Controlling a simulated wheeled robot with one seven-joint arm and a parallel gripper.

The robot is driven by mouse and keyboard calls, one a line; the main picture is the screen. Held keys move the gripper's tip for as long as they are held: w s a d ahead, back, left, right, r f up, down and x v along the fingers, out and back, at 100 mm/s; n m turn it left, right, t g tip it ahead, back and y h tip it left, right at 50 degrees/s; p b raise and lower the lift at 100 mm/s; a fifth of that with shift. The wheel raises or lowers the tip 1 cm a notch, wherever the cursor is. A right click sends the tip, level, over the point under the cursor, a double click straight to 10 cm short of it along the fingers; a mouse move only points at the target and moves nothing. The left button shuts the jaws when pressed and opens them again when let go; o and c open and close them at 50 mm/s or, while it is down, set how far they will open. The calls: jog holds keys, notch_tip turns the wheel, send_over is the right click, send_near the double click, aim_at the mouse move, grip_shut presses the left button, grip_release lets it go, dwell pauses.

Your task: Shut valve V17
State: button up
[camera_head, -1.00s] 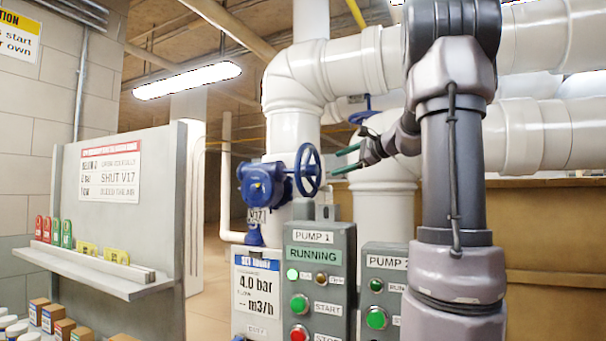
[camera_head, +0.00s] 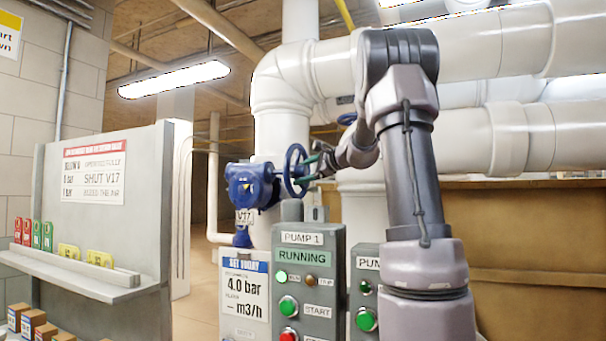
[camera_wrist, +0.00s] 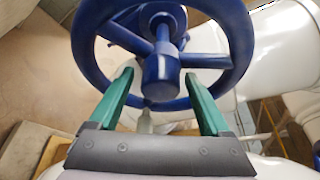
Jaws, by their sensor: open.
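Valve V17 has a blue body (camera_head: 250,186) on a white pipe, with a V17 tag (camera_head: 244,216) below it. Its blue handwheel (camera_head: 295,170) stands upright on the body's right side. In the wrist view the handwheel (camera_wrist: 163,62) fills the upper middle, with its hub facing the camera. My gripper (camera_head: 308,170) is at the handwheel's right side in the head view. In the wrist view my gripper (camera_wrist: 163,92) is open, its two green fingers apart on either side of the wheel's lower rim. I cannot tell whether the fingers touch the rim.
A Pump 1 box (camera_head: 308,290) reading RUNNING stands just below the valve, with a Pump 2 box (camera_head: 367,290) beside it. A notice board (camera_head: 105,200) with a shelf is at the left. Large white pipes (camera_head: 480,60) run behind my arm.

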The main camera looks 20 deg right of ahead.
grip_shut()
jog(key=shift+m, duration=0.3)
